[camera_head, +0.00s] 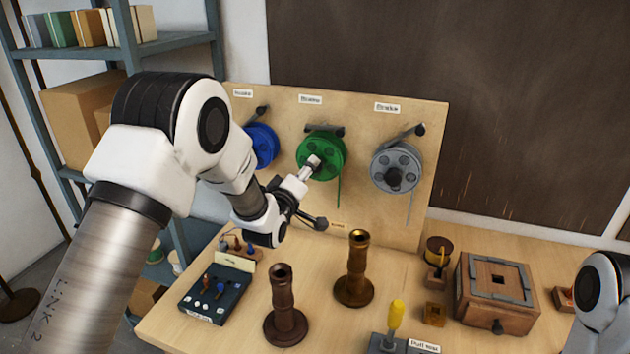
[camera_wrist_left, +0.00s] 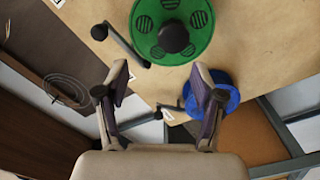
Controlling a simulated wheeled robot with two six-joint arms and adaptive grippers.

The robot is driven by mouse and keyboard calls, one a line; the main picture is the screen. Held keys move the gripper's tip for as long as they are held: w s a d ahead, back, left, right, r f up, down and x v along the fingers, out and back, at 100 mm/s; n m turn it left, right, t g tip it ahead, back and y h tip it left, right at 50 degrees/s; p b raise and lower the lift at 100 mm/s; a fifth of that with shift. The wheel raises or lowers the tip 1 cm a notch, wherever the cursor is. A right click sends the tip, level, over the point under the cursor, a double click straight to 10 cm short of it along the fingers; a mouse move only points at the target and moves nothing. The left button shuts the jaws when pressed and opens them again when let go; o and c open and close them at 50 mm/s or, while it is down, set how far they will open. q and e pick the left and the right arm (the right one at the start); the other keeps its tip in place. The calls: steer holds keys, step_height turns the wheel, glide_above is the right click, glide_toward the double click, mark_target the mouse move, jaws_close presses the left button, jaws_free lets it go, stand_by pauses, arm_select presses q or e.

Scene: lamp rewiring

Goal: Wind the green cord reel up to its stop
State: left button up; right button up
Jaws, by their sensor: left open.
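The green cord reel (camera_head: 325,145) is mounted on the upright board, with a length of green cord hanging below it. In the wrist view the reel (camera_wrist_left: 195,45) fills the upper middle, its dark knob (camera_wrist_left: 173,38) at the hub. A brake lever (camera_wrist_left: 124,48) lies beside its rim. My left gripper (camera_wrist_left: 160,72) is open, its two fingers apart with nothing between them. In the head view it is in front of the board at the green reel's lower left, covering part of it. Whether it touches the reel cannot be told. My right gripper is out of view.
A blue reel (camera_head: 263,146) is on the left and a grey reel (camera_head: 393,160) on the right of the board (camera_head: 400,215). On the table stand two bronze posts (camera_head: 286,315) (camera_head: 357,270), a switch box (camera_head: 215,295) and a wooden box (camera_head: 497,300).

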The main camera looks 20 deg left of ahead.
mark_target(315, 172)
arm_select(q)
steer(key=w+p, duration=0.1)
steer(key=w, duration=0.1)
steer(key=w+f+p, duration=0.1)
steer(key=w, duration=0.2)
steer(key=w+f, duration=0.1)
steer(key=w, duration=0.2)
steer(key=shift+w+d+p, duration=0.1)
steer(key=shift+d+p, duration=0.05)
steer(key=shift+p, duration=0.25)
steer(key=shift+w+f, duration=0.15)
steer(key=shift+w, duration=0.05)
steer(key=shift+s, duration=0.15)
steer(key=shift+s+r, duration=0.1)
steer(key=shift+r, duration=0.1)
steer(key=c, duration=1.2)
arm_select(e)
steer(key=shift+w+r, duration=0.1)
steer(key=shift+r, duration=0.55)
